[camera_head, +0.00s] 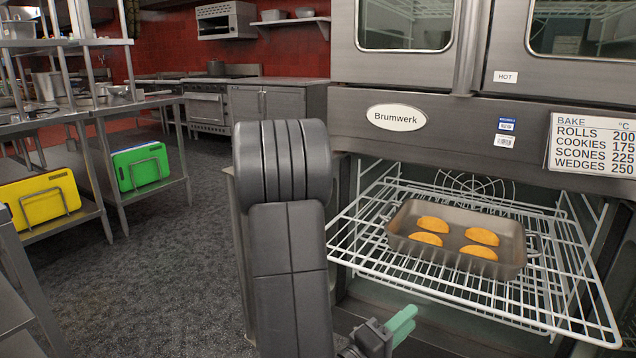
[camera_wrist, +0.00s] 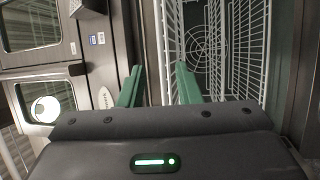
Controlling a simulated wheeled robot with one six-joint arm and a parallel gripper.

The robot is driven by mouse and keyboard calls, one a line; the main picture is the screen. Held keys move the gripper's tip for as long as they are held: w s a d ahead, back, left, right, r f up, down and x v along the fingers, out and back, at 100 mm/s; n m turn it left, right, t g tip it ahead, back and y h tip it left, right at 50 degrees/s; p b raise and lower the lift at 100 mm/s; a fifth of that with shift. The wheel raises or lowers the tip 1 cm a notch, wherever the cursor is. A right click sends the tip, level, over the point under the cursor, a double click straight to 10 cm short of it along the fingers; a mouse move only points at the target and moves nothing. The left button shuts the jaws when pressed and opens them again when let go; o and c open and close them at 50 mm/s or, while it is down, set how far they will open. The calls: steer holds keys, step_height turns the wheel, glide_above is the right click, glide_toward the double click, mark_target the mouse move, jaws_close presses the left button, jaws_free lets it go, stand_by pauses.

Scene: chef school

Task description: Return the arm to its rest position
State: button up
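My arm rises in the middle of the head view, in front of the oven's left side. My gripper shows at the bottom of the head view, with one green finger (camera_head: 401,326) visible below the front of the oven rack. In the wrist view, the two green fingers of my gripper (camera_wrist: 158,88) stand apart with nothing between them. The gripper is open and empty. It points toward the oven interior, where a wire rack and the fan guard (camera_wrist: 206,47) show.
A metal tray (camera_head: 398,243) with several orange wedges (camera_head: 426,239) sits on the pulled-out wire rack (camera_head: 350,258). The oven front (camera_head: 450,130) stands close above. Steel shelves with a yellow board (camera_head: 40,198) and a green board (camera_head: 140,168) are at left. Carpeted floor (camera_head: 175,270) between is clear.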

steer(key=x, duration=1.1)
steer(key=shift+d+b, duration=0.25)
steer(key=shift+b, duration=0.05)
